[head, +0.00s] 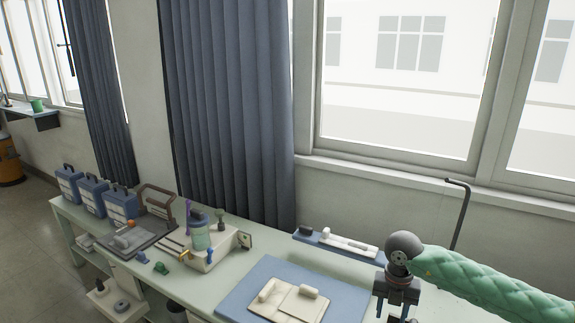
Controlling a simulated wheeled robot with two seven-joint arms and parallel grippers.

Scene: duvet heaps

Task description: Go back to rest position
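One of my arms, in a green padded sleeve, comes in from the right in the head view. Its dark wrist bends downward, and my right gripper (394,307) hangs at the bottom edge, over the right part of the workbench (235,268). The fingertips are small and partly cut off by the frame, so I cannot tell whether they are open or shut. No held object shows. My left gripper is not in view.
A blue mat (243,297) with pale flat pieces (298,301) lies left of my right gripper. A blue tray (334,246) lies behind it. A white caddy with a bottle (201,236), a dark board (136,243) and blue boxes (121,205) stand farther left. A window is behind.

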